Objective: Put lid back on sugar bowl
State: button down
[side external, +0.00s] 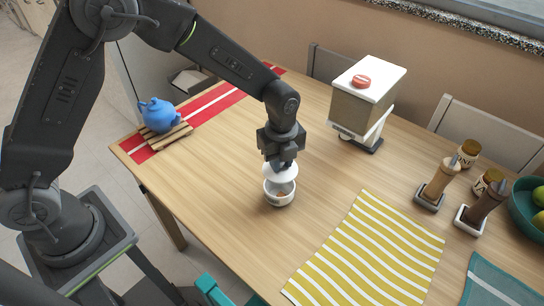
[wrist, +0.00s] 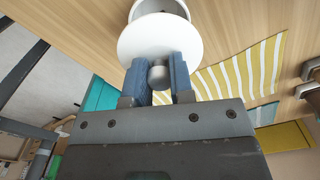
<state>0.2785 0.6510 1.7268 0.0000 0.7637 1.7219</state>
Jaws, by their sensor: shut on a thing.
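The white sugar bowl (side external: 279,197) stands upright on the wooden table, with something brownish inside it. In the wrist view part of the bowl (wrist: 160,6) shows beyond the lid. The white round lid (side external: 280,174) is above the bowl, and the bowl's opening shows below it in the side view. My gripper (side external: 281,163) points down over the bowl and is shut on the lid's knob. In the wrist view the lid (wrist: 160,38) lies beyond my gripper's fingers (wrist: 159,74), which clasp the round knob between them. The lid's far underside is hidden.
A yellow striped cloth (side external: 365,255) lies right of the bowl. A white-topped dispenser (side external: 367,95) stands behind. A blue teapot (side external: 158,115) sits on a wooden trivet (side external: 168,138) at left. Mills, jars and a green fruit bowl (side external: 526,208) stand at right. Table around the bowl is clear.

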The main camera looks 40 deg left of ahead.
jog(key=shift+f, duration=2.75)
jog(key=shift+f, duration=0.15)
jog(key=shift+c, duration=2.2)
grip_release()
jog(key=shift+r, duration=3.5)
grip_shut()
